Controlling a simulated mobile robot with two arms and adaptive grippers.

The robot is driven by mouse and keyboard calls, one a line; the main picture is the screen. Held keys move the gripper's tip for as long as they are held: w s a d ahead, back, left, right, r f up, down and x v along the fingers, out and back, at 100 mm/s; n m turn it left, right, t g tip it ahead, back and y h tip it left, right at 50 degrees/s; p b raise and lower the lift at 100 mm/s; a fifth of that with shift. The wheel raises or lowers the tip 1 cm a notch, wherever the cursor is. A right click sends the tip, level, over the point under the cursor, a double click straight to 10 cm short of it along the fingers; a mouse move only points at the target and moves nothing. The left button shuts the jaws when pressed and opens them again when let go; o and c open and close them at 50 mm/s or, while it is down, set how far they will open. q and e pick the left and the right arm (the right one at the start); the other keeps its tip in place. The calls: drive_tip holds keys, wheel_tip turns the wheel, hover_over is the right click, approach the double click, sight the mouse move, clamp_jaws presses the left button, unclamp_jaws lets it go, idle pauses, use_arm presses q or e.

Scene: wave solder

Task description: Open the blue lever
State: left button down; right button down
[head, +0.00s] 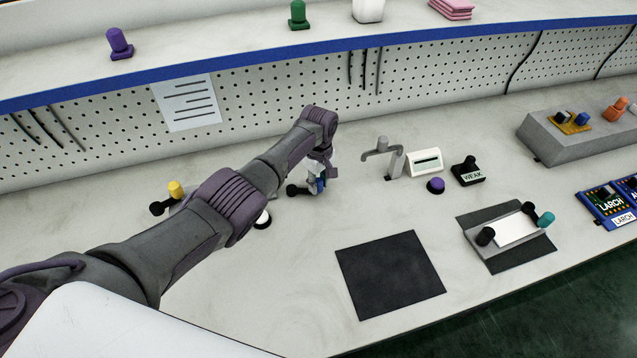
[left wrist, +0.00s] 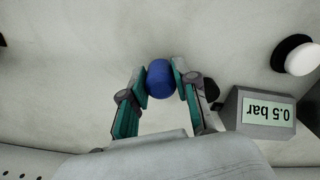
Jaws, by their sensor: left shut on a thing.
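The blue lever's rounded blue knob (left wrist: 159,77) sits between the two fingertips of my left gripper (left wrist: 161,82) in the left wrist view. The fingers touch it on both sides, so the gripper is shut on it. In the head view the left gripper (head: 318,178) reaches down to the bench, and a bit of the blue lever (head: 321,186) shows beside it. The lever's base is mostly hidden by the gripper. My right gripper is not in view.
A grey box marked 0.5 bar (left wrist: 265,112) stands close to the gripper. A yellow-topped part (head: 175,189) is behind my forearm. A grey tap (head: 395,161), a purple knob (head: 436,185) and a WEAK block (head: 468,173) stand right. A dark mat (head: 390,273) lies in front, empty.

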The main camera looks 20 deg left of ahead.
use_arm(q)
drive_tip(key=shift+w+a+r, duration=0.1)
drive_tip(key=shift+w+r, duration=0.05)
drive_tip(key=c, duration=0.9)
unclamp_jaws()
drive_tip(key=shift+o, duration=0.2)
wheel_tip(320, 180, up, 12)
drive_tip(key=shift+f, duration=0.2)
